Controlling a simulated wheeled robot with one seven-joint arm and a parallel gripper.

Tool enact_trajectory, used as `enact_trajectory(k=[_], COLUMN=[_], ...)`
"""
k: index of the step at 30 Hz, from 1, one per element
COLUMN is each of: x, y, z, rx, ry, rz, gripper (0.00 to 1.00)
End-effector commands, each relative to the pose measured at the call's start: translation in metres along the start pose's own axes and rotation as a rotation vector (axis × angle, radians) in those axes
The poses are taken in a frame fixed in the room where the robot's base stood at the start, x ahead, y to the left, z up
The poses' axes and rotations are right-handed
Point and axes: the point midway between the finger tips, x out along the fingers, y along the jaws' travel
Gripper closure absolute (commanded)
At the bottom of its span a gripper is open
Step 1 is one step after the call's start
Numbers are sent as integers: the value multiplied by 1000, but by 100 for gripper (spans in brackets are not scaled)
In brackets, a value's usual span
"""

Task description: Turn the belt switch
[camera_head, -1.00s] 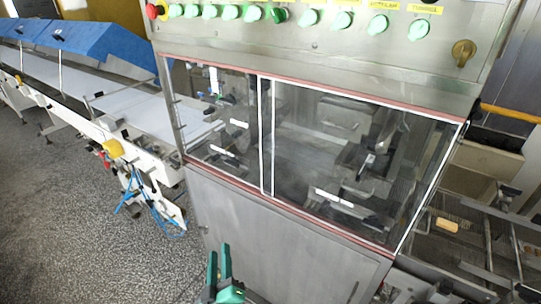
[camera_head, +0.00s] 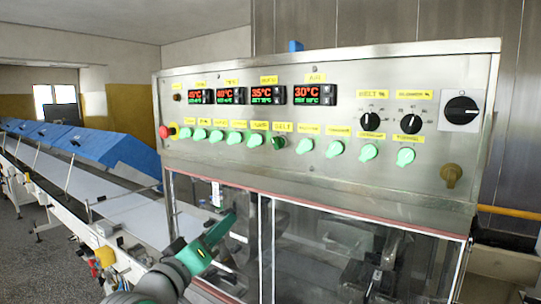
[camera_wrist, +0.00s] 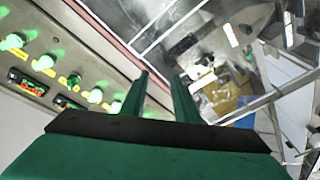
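The belt switch (camera_head: 278,143) is a darker green knob in the row of green switches on the steel control panel, under a yellow label reading BELT. Its handle is turned differently from its lighter neighbours. A similar darker green switch (camera_wrist: 74,80) shows in the wrist view, left of the fingers. My gripper (camera_head: 230,222) is in front of the machine, below and left of the belt switch, pointing up and right. In the wrist view my gripper (camera_wrist: 160,85) has its two green fingers apart with nothing between them. It touches no switch.
Several lighter green switches (camera_head: 254,141) flank the belt switch closely. A red emergency button (camera_head: 165,132) is at the panel's left end. Round black dials (camera_head: 373,123) and a black rotary switch (camera_head: 461,110) are at the right. Clear windows (camera_head: 320,245) lie below; a white conveyor (camera_head: 125,213) runs left.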

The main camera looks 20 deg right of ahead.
Motion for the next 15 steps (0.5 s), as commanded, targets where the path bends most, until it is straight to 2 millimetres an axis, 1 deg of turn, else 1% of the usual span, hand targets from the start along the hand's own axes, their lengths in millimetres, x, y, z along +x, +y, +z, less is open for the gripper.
enact_trajectory(k=[1, 3, 5, 6, 9, 12, 15], x=[-1, -3, -6, -8, -15, -23, -30], y=[21, 47, 69, 84, 119, 148, 168], z=[-17, -33, -46, -54, -70, -80, -87], rx=[19, 41, 60, 75, 111, 143, 168], ry=[-12, -39, -63, -79, -117, -151, -175], rz=[20, 43, 60, 71, 93, 106, 114], gripper=[72, 72, 72, 72, 72, 72, 72])
